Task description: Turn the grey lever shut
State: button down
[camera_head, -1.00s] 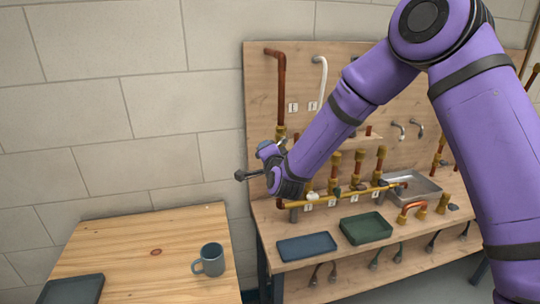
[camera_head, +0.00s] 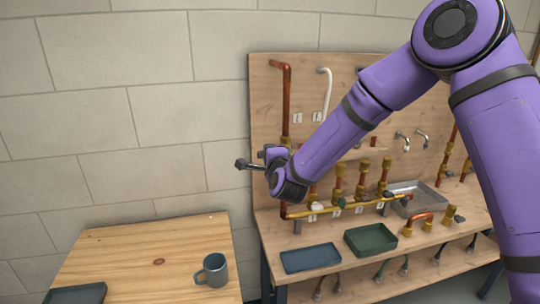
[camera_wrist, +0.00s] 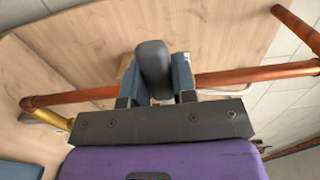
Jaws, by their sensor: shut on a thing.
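My gripper (camera_wrist: 156,82) is shut on the grey lever (camera_wrist: 153,62), a dark rounded handle between its two blue-grey fingers in the wrist view. In the head view my gripper (camera_head: 270,162) is at the left side of the pipe board, in front of the upright copper pipe (camera_head: 286,100). The lever (camera_head: 246,164) sticks out to the left of the fingers, nearly level, with a thicker end. My gripper and wrist hide where the lever joins the pipework. In the wrist view the copper pipe (camera_wrist: 85,95) crosses behind the fingers.
A brass pipe with small valves (camera_head: 350,206) runs low along the board to the right. A blue tray (camera_head: 310,258), a green tray (camera_head: 370,240) and a metal basin (camera_head: 425,194) are on the bench. A mug (camera_head: 213,270) stands on the wooden table (camera_head: 130,250).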

jog(key=shift+f, duration=0.1)
jog(key=c, duration=0.9)
grip_release()
jog(key=v, duration=1)
jog(key=shift+s+d, duration=0.1)
jog(key=shift+s, duration=0.3)
